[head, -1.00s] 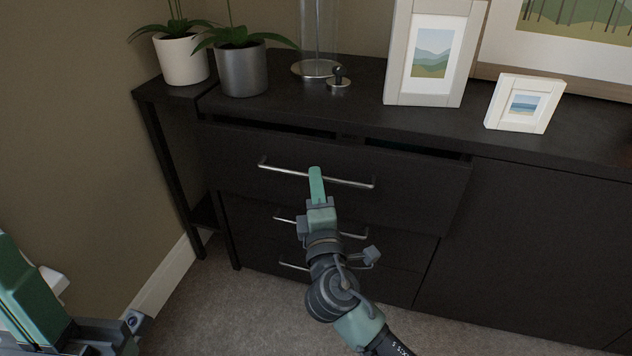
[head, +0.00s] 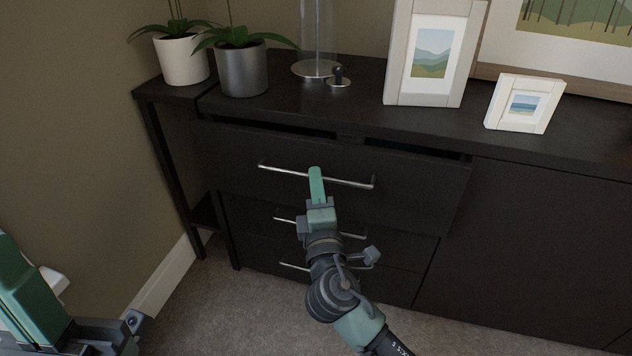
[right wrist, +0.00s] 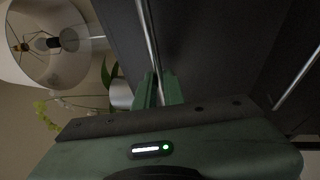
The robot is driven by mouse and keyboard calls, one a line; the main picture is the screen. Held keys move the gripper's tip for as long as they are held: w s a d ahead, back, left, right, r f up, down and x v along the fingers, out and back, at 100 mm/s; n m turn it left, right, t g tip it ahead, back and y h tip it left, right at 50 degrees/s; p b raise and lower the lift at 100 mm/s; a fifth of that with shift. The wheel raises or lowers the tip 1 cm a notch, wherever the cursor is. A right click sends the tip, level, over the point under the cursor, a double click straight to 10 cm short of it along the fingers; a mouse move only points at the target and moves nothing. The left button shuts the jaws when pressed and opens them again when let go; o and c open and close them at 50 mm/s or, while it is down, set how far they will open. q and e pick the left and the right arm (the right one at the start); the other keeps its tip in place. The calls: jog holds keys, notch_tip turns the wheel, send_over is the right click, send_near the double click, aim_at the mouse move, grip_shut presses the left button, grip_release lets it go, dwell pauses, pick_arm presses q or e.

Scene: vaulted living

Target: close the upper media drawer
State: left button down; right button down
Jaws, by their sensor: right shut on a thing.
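The upper media drawer (head: 225,165) is dark and stands slightly out from the cabinet, with a narrow dark gap along its top edge. Its silver bar handle (head: 345,181) runs across the front. My right gripper (head: 316,178) is at the middle of this handle, shut on it. In the right wrist view the green fingers (right wrist: 157,90) close around the handle bar (right wrist: 149,40). My left arm shows at the lower left of the head view, but its fingertips are out of the picture.
Lower drawers with silver handles (head: 294,266) sit below. On the cabinet top (head: 380,120) stand a grey plant pot (head: 242,72), a glass cylinder (head: 318,40), and picture frames (head: 524,103). A narrow side table (head: 165,150) adjoins the left end. Carpet lies in front.

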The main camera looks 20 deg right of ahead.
aim_at(322, 168)
jog(key=w+d, duration=0.2)
jog(key=w, duration=0.1)
jog(key=shift+w+d, duration=0.25)
jog(key=shift+w, duration=0.05)
jog(key=c, duration=1.6)
grip_release()
jog(key=shift+o, duration=0.5)
